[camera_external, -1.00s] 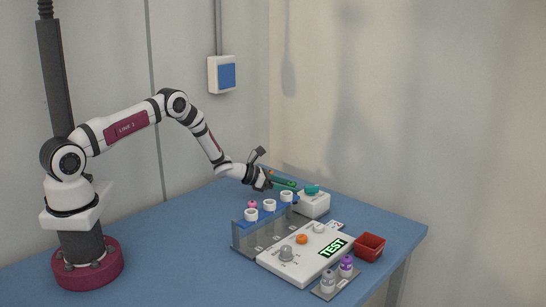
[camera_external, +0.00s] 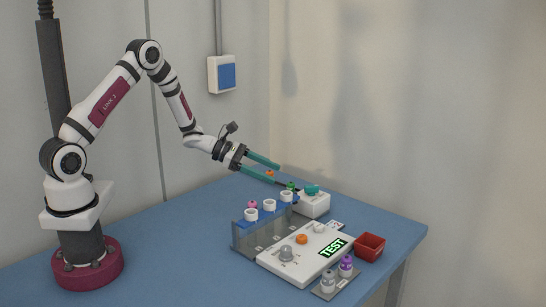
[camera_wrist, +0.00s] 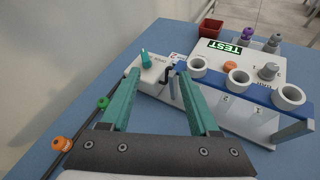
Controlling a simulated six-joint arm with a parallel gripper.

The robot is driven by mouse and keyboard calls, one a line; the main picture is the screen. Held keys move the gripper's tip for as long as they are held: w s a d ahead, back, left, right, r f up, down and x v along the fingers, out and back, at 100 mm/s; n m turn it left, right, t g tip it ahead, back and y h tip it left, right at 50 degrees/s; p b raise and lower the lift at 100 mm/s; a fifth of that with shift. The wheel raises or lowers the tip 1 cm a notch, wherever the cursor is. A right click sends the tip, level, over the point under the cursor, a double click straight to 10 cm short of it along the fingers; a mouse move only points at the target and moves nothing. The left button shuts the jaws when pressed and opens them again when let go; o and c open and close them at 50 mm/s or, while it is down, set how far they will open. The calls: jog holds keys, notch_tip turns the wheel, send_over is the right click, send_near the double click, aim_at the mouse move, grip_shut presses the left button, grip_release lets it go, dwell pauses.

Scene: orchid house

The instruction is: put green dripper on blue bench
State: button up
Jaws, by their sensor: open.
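The green dripper shows as a small green bulb (camera_external: 291,186) at the back of the blue bench (camera_external: 150,245), just left of a white box. In the wrist view the green dripper (camera_wrist: 103,103) is left of my left finger, beside or on a thin dark strip. My gripper (camera_external: 277,174) is open and empty, with two long teal fingers raised above the back of the bench. In the wrist view my gripper (camera_wrist: 157,70) has its fingers wide apart, and the green dripper lies outside them. The dripper's lower part cannot be made out.
An orange dripper (camera_wrist: 60,143) is along the same strip. A white box (camera_external: 314,205) with a teal knob stands close by. A blue-topped rack (camera_external: 270,211) with white cups, a TEST panel (camera_external: 290,263) and a red bin (camera_external: 369,247) are in front. The bench's left is clear.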

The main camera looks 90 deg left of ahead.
jog(key=d+r+m+g+h, duration=0.1)
jog(key=d+r+m, duration=0.1)
jog(key=d, duration=0.2)
jog(key=d+r+m+h, duration=0.1)
jog(key=d+r+m, duration=0.1)
jog(key=d+m, duration=0.1)
jog(key=d+r+m+g+h, duration=0.1)
jog(key=d+m+h, duration=0.1)
jog(key=d, duration=0.3)
jog(key=shift+s+d+r+m+g, duration=0.3)
jog(key=shift+s+r+m, duration=0.05)
jog(key=shift+r+m, duration=0.05)
jog(key=s+d+r+m+g+h, duration=0.1)
jog(key=s+d+r+m+g, duration=0.3)
jog(key=s+d+m+g, duration=0.85)
jog(key=s+a+m+t+y, duration=0.1)
jog(key=s+a+m+y, duration=0.2)
jog(key=s+m+y, duration=0.6)
jog(key=s+m, duration=0.7)
jog(key=s, duration=0.2)
jog(key=shift+a+r+t, duration=0.15)
jog(key=shift+r+t, duration=0.2)
jog(key=shift+m, duration=0.25)
